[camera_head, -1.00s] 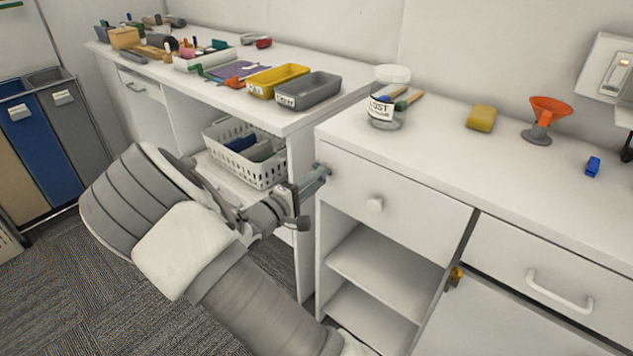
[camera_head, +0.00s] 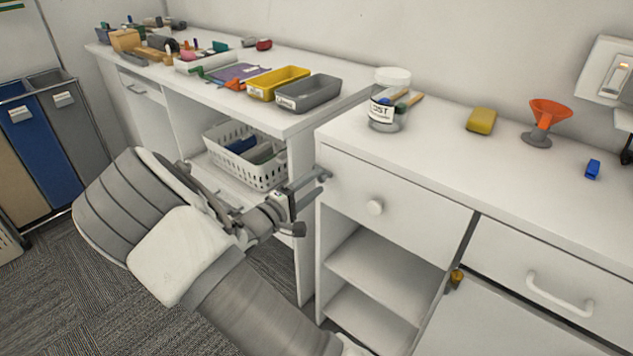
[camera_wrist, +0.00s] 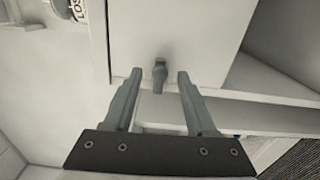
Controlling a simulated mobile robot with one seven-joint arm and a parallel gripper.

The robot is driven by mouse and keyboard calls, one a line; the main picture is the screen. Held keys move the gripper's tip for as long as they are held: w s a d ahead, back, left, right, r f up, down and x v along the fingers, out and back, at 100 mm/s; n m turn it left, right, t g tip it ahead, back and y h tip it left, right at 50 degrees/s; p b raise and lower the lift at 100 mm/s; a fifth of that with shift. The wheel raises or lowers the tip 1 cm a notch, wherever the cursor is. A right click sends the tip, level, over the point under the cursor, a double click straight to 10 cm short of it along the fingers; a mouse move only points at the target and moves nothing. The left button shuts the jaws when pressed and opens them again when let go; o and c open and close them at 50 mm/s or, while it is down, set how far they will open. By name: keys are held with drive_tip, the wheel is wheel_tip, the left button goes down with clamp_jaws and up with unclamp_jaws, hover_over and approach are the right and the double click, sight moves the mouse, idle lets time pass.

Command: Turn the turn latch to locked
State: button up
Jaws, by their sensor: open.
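In the wrist view a small grey fitting (camera_wrist: 160,74), apparently the turn latch, sits on a white front panel near its edge. It has a wider head and a narrower tab that points down in the picture, across that edge. My gripper (camera_wrist: 155,76) is open and its two fingertips stand on either side of the latch, with a clear gap on both sides. In the head view my gripper (camera_head: 308,198) is at the left edge of the white drawer cabinet (camera_head: 345,192). There the fingers hide the latch.
A small gold-and-grey fitting (camera_head: 456,277) is by the right-hand door. A basket (camera_head: 258,170) stands under the left desk. The counter above holds a jar (camera_head: 388,108), a yellow block (camera_head: 481,121) and an orange funnel (camera_head: 545,118).

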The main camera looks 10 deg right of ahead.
drive_tip(key=p+v, duration=0.2)
drive_tip(key=v, duration=1.4)
drive_tip(key=shift+s+r, duration=0.1)
drive_tip(key=s+d+r+m+g+y, duration=0.4)
drive_tip(key=s+d+r+g+y, duration=0.1)
drive_tip(key=s+d, duration=0.25)
drive_tip(key=s+d+r+m+g+y, duration=0.3)
drive_tip(key=s+d+r+g+y, duration=0.25)
drive_tip(key=s, duration=0.25)
drive_tip(key=s+r+t+y, duration=0.4)
drive_tip(key=s+r+t, duration=0.2)
drive_tip(key=r, duration=0.1)
wheel_tip(320, 180, up, 16)
drive_tip(key=p, duration=1.6)
drive_tip(key=shift+a+m+p, duration=0.4)
drive_tip(key=shift+a, duration=0.1)
drive_tip(key=shift+s+g, duration=0.15)
drive_tip(key=shift+g, duration=0.1)
